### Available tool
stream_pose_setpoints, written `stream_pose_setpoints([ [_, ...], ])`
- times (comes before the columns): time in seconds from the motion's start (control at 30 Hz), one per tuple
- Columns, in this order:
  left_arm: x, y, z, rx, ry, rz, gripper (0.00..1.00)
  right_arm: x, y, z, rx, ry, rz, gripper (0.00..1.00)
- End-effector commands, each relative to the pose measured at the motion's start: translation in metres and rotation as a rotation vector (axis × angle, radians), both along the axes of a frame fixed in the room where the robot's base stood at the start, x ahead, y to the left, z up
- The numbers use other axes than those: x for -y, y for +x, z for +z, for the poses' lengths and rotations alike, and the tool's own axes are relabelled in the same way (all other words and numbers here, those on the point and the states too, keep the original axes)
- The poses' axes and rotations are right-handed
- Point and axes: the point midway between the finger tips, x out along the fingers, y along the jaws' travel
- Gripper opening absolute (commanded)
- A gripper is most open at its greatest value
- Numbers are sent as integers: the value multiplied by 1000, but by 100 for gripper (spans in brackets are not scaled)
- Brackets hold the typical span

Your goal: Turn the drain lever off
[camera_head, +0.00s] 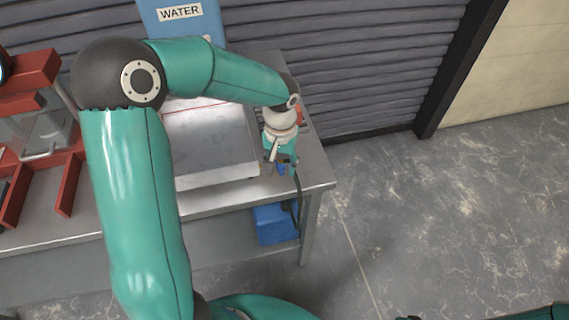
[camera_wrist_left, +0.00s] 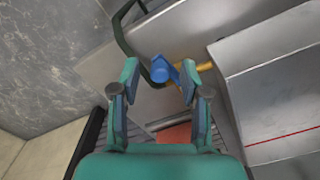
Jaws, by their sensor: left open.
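The blue drain lever (camera_wrist_left: 161,71) shows in the wrist view on a brass fitting (camera_wrist_left: 205,67) at the tub's side. In the head view the lever (camera_head: 281,170) is a small blue spot near the bench's right end. My left gripper (camera_wrist_left: 159,80) is open, its two fingertips on either side of the lever in the picture. I see no clear contact, and the depth between them is hard to tell. In the head view my left gripper (camera_head: 282,158) is small and partly hidden by its own wrist. My right gripper is not in view.
The grey metal tub (camera_head: 215,180) stands on the steel bench (camera_head: 310,180). A dark green hose (camera_wrist_left: 122,38) runs by the lever. A blue container (camera_head: 275,224) sits below the bench top. A red frame (camera_head: 68,190) stands left; open floor lies right.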

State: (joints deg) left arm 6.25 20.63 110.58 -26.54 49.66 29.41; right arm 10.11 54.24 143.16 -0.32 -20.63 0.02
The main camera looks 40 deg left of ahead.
Motion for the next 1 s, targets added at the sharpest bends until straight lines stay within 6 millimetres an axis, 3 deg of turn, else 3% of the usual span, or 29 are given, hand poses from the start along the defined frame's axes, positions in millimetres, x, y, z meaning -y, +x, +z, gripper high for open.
stream_pose_setpoints([
  [0.17, 0, 0, 0, 0, 0, 0, 44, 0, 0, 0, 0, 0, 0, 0],
  [0.43, 0, 0, 0, 0, 0, 1, 0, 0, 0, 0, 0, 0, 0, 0],
  [0.67, -1, -2, -1, 0, 0, -33, 0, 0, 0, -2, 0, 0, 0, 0],
  [1.0, -8, -11, 0, 1, 0, -251, 0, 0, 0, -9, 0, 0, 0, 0],
])
